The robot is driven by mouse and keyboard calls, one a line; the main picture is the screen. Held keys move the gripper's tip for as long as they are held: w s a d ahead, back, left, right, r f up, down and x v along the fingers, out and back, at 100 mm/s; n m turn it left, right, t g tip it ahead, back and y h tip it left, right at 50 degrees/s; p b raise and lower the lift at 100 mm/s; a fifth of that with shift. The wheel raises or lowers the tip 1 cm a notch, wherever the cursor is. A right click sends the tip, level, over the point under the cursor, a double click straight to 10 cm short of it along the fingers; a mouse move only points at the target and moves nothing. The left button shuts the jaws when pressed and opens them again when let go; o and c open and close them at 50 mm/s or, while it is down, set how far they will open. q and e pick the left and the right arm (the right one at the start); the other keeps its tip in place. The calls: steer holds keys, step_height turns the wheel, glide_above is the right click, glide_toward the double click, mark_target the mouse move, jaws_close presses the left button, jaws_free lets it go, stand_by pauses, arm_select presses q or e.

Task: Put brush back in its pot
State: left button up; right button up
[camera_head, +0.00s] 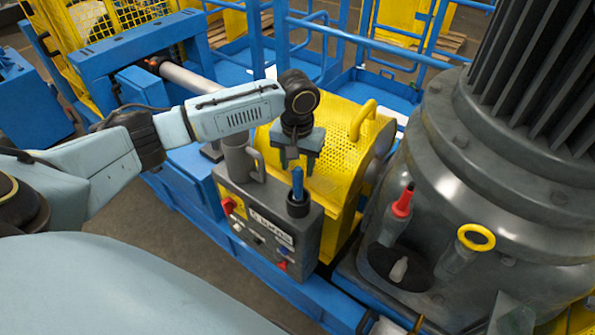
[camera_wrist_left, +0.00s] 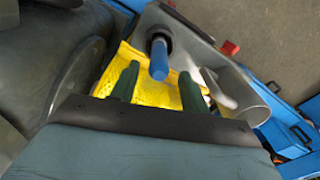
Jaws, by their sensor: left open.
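The brush shows as a blue handle (camera_head: 297,182) standing upright in a dark round pot (camera_head: 298,206) on top of the grey control box. Its lower end is hidden inside the pot. My left gripper (camera_head: 298,167) is open above the pot, fingers pointing down. In the left wrist view, the blue handle (camera_wrist_left: 159,64) lies in the gap between the two fingertips (camera_wrist_left: 159,72), with visible space on both sides. The dark pot (camera_wrist_left: 160,38) shows beyond it. I cannot tell whether the handle's top reaches between the fingers. My right gripper is out of view.
The grey control box (camera_head: 262,215) has red and blue buttons. A grey cylinder (camera_head: 238,158) stands at its left. A yellow perforated guard (camera_head: 335,150) is close behind. At right, a large grey motor (camera_head: 480,170) carries a red-handled tool (camera_head: 402,201) and a yellow ring (camera_head: 476,237).

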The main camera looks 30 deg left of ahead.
arm_select(q)
step_height(320, 180, up, 8)
steer(key=shift+r, duration=0.2)
steer(key=shift+d+f, duration=0.1)
stand_by(0.4)
